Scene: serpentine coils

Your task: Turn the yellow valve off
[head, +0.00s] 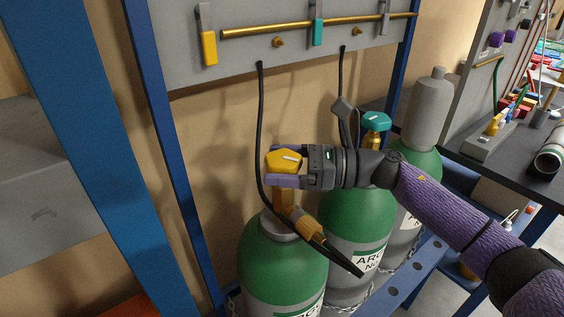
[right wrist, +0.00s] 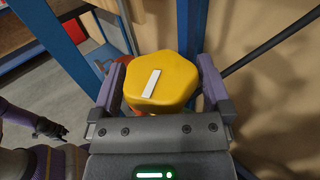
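The yellow valve knob (head: 283,162) is five-sided with a white bar on top. It sits on a brass valve at the top of the nearest green gas cylinder (head: 282,266). My right gripper (head: 285,165) has one finger on each side of the knob. In the right wrist view the knob (right wrist: 160,82) fills most of the space between the fingers (right wrist: 160,78), its bar slanted. I cannot tell whether both fingers press on it. My left gripper (right wrist: 50,128) shows small and dark at the left edge of the right wrist view; its fingers are unclear.
A teal knob (head: 376,121) tops the second cylinder, close behind my right gripper. A grey-capped cylinder (head: 428,108) stands farther right. A black hose (head: 261,130) hangs beside the yellow knob. A blue post (head: 100,150) is at left, and a brass pipe panel (head: 270,25) above.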

